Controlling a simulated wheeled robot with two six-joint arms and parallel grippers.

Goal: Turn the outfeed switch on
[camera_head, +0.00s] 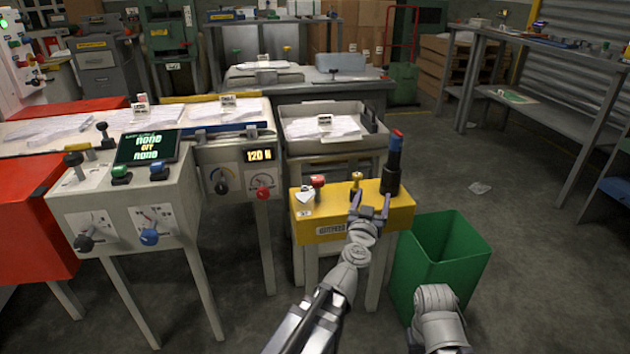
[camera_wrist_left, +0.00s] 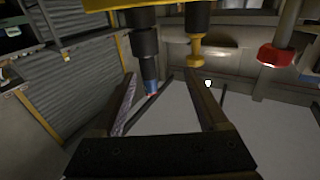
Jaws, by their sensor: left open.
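A yellow control box (camera_head: 355,222) stands on legs in the middle of the head view. On its top are a red knob (camera_head: 318,182), a small yellow knob (camera_head: 357,177) and a tall black lever with a blue and red tip (camera_head: 394,155). I cannot read which control is the outfeed switch. My left gripper (camera_head: 371,204) is open at the box's front, near the yellow knob and the black lever. In the left wrist view the black lever (camera_wrist_left: 148,65), yellow knob (camera_wrist_left: 195,55) and red knob (camera_wrist_left: 276,55) appear upside down beyond the open fingers.
A green bin (camera_head: 450,245) stands right of the box. Left are a grey console (camera_head: 125,205) with a display reading OFF, knobs and levers, and a panel (camera_head: 240,170) with a dial and red knob. Paper trays (camera_head: 335,150) lie behind. Open floor is at right.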

